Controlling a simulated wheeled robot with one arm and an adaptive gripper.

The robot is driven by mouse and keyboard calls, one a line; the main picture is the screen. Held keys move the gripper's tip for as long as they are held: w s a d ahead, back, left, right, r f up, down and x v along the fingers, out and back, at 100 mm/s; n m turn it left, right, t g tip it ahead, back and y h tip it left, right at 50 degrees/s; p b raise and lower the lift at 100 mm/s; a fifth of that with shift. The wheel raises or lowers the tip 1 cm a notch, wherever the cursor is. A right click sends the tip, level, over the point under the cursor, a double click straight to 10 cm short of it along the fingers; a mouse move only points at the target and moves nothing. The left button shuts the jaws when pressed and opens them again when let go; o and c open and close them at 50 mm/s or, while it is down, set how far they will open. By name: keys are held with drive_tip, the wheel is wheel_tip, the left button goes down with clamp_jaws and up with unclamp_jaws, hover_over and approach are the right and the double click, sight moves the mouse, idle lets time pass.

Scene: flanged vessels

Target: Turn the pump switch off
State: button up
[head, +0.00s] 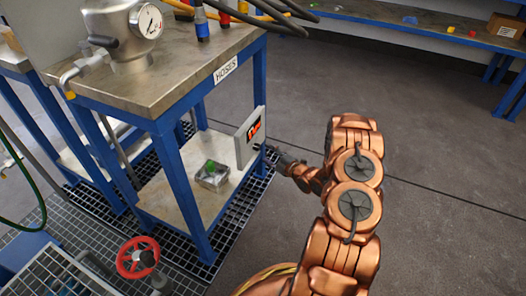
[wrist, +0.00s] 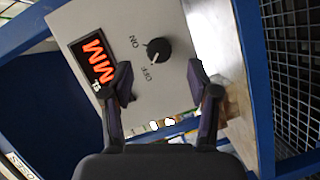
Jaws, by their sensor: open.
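The pump switch is a round black knob (wrist: 157,50) on a grey panel (wrist: 185,95), with ON and OFF printed beside it. A light mark shows on the knob's lower left edge, on the OFF side; its exact setting is hard to tell. In the head view the panel (head: 242,142) stands on the lower shelf's end, and the knob is not clearly visible there. My gripper (wrist: 160,76) is open and empty, its fingertips either side of the knob's line and seemingly short of it. In the head view my gripper (head: 272,156) is close to the panel's face.
An orange-lit display (wrist: 92,62) is beside the knob. The blue-framed table (head: 178,180) holds a gauge vessel (head: 125,35) and hoses above. A clear box (head: 212,175) with a green item sits on the shelf. A red handwheel (head: 138,257) stands in front. Floor at right is clear.

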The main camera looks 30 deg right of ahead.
drive_tip(key=v, duration=0.6)
drive_tip(key=shift+s, duration=0.35)
drive_tip(key=shift+r, duration=0.2)
wheel_tip(320, 180, up, 27)
drive_tip(key=d+m+g+h+p, duration=0.3)
drive_tip(key=m+g+h+p, duration=0.4)
drive_tip(key=p, duration=0.9)
drive_tip(key=s+a+r+m+g+p, duration=0.25)
drive_tip(key=a+r+g+p, duration=0.2)
drive_tip(key=r, duration=0.65)
drive_tip(key=s+a+r+m+g+y+p, duration=0.2)
drive_tip(key=s+a+r+p, duration=0.6)
drive_tip(key=s+a+r, duration=0.5)
drive_tip(key=s+a+r+m+g+y+p, duration=0.2)
drive_tip(key=s+a+r+m+g+p, duration=0.2)
drive_tip(key=s+a+r+p, duration=0.4)
drive_tip(key=s+a+r, duration=0.3)
drive_tip(key=s, duration=0.3)
drive_tip(key=s+a+r+m, duration=0.1)
drive_tip(key=s+a+r, duration=0.2)
drive_tip(key=s, duration=0.3)
drive_tip(key=shift+s+a+r+g+p, duration=0.2)
drive_tip(key=shift+a+r+g+p, duration=0.2)
drive_tip(key=shift+a, duration=0.4)
